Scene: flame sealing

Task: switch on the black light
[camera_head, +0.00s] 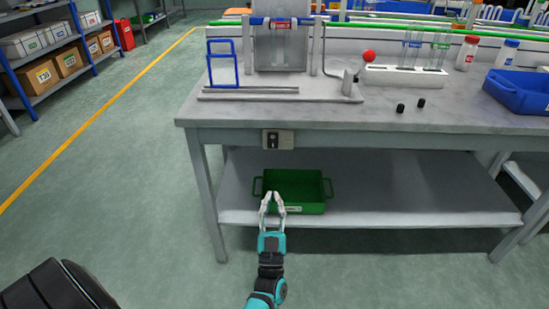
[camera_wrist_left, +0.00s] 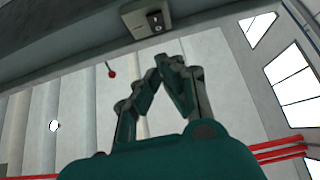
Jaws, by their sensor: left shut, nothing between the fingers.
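A small light grey switch box (camera_head: 278,139) with a dark switch on its face is mounted on the front edge of the workbench (camera_head: 400,140). It also shows at the top of the left wrist view (camera_wrist_left: 134,24), with a black rocker (camera_wrist_left: 157,20). Whether the rocker is on or off cannot be told. My left gripper (camera_head: 272,196) is shut and empty, below the switch box in the head view and apart from it. In the left wrist view its fingertips (camera_wrist_left: 166,66) point up towards the box. No lit lamp can be made out. My right gripper is out of view.
A green tray (camera_head: 322,205) sits on the lower shelf behind my gripper. On the benchtop are a red-ball lever (camera_head: 368,57), a tube rack (camera_head: 405,77), two small black caps and a blue bin (camera_head: 520,92). The floor at left is clear.

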